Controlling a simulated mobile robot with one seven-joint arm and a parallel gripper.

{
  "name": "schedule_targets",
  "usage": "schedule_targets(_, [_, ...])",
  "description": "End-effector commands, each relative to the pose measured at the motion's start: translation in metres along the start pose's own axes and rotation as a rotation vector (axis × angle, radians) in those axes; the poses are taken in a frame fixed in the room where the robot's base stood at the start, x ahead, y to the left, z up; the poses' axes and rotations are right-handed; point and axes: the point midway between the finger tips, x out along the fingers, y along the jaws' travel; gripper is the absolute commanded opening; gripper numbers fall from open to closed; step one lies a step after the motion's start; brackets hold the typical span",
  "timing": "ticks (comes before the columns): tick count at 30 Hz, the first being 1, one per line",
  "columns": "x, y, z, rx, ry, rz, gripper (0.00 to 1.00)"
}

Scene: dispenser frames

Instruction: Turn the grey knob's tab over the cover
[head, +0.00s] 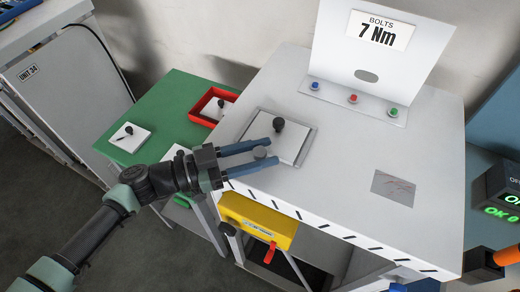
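The grey knob (260,153) is a small round knob at the front left edge of the white plate. The white plate (291,149), which looks like the cover, lies in a grey frame on the white worktop and carries a black ball handle (278,124). My gripper (276,151) reaches in from the left, its two blue fingers apart on either side of the grey knob. The knob about fills the gap, and I cannot tell whether the fingers press on it. The knob's tab and its direction are hidden or too small to see.
An upright white panel (334,56) reading "BOLTS 7 Nm" stands behind, with blue, red and green buttons at its foot. A green table (170,102) at left holds a red tray (192,116) and white plates. A yellow drawer (258,222) is below. The right worktop is mostly free.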

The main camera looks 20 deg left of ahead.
Motion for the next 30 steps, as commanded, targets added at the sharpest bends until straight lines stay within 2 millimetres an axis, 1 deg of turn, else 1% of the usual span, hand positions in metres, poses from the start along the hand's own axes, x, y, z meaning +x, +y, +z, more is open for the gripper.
schedule_targets(1, [0.000,0.000,0.000,0.000,0.001,-0.001,0.54])
schedule_targets(3, [0.000,0.000,-0.001,0.000,0.002,-0.001,0.64])
schedule_targets(11, [0.000,0.000,-0.001,0.001,0.004,-0.001,0.64])
schedule_targets(14, [-0.005,-0.001,0.000,0.001,0.004,-0.002,0.64])
schedule_targets(17, [-0.018,-0.001,0.002,0.002,0.002,-0.004,0.64])
schedule_targets(20, [-0.038,-0.002,0.004,0.002,0.001,-0.006,0.64])
schedule_targets(24, [-0.071,-0.001,0.004,0.002,0.000,-0.005,0.64])
schedule_targets(30, [-0.108,-0.001,0.002,0.001,0.003,-0.005,0.64])
